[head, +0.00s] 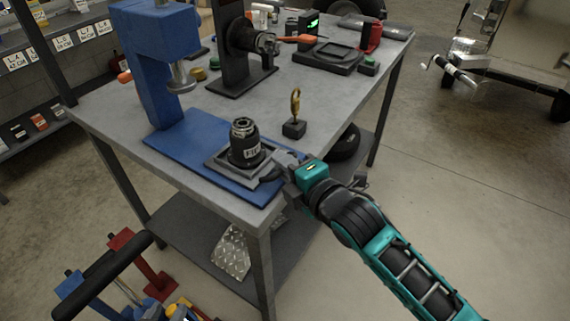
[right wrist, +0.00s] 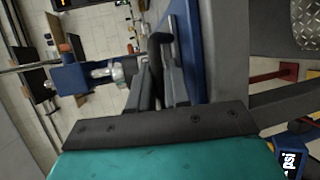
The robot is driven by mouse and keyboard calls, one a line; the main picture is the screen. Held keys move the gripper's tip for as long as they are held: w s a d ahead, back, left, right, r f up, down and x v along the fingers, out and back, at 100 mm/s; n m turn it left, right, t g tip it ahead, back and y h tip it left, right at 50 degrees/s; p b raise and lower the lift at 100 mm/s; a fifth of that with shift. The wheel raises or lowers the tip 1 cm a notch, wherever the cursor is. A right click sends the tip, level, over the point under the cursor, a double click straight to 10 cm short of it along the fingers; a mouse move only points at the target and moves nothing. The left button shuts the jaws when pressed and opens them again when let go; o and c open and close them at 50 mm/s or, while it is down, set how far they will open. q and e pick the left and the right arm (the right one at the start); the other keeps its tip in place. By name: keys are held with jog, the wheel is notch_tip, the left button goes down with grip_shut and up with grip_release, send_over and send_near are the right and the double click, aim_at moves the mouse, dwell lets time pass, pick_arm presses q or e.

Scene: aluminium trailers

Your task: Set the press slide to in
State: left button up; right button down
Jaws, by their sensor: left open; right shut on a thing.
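The blue press (head: 150,60) stands on the left of the workbench, its metal ram (head: 181,78) pointing down over a blue base plate (head: 190,142). The grey press slide (head: 218,161) sits on the front right part of this plate, out from under the ram. My right gripper (head: 282,168) is at the slide's front right side. In the right wrist view its fingers are shut on a dark handle (right wrist: 160,42), apparently the slide's. My left gripper is not in view.
A small black block with a brass ring (head: 294,127) stands right of the slide. A black stand (head: 240,75) and a dark tray (head: 328,58) are further back. The workbench (head: 350,88) is bare at the right. A red and blue rack (head: 140,262) is at lower left.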

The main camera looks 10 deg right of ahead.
aim_at(260, 151)
jog(key=w+a, duration=0.3)
jog(key=shift+p, duration=0.35)
jog(key=c, duration=1.4)
grip_release()
jog(key=shift+c, duration=0.2)
jog(key=shift+s+d, duration=0.1)
jog(key=p+v, duration=0.1)
jog(key=v, duration=1.2)
